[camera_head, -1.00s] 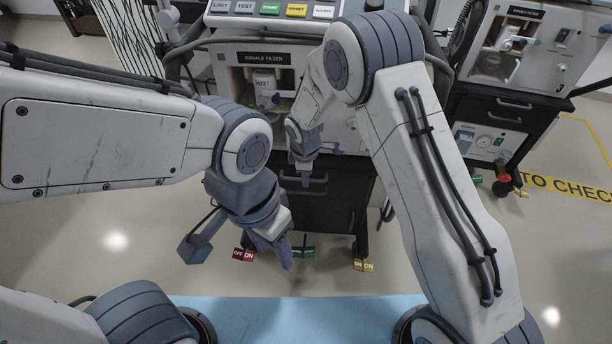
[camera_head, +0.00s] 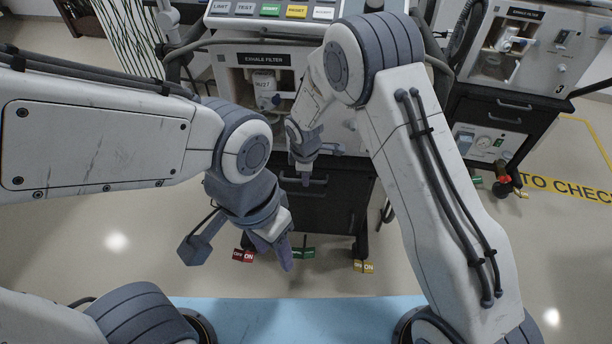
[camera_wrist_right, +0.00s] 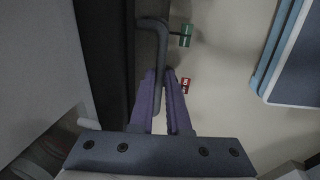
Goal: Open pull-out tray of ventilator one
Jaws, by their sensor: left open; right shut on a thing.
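The ventilator (camera_head: 300,60) labelled EXHALE FILTER stands straight ahead with a black pull-out tray front (camera_head: 325,214) low on it. A grey bar handle (camera_head: 319,181) runs across that front and is partly hidden by my right gripper. My right gripper (camera_head: 306,180) reaches down to the handle. In the right wrist view its purple fingers (camera_wrist_right: 168,85) are shut on the bent grey handle (camera_wrist_right: 161,50). Whether the tray stands out from the body is hard to tell. My left gripper (camera_head: 278,258) is open and empty, lower and to the left, apart from the tray front.
A second ventilator (camera_head: 520,50) stands at the right beside yellow floor marking (camera_head: 565,188). Red, green and yellow tags (camera_head: 303,253) show near the floor by the ventilator's base. Pale floor lies open in front, with a blue surface (camera_head: 290,318) nearest me.

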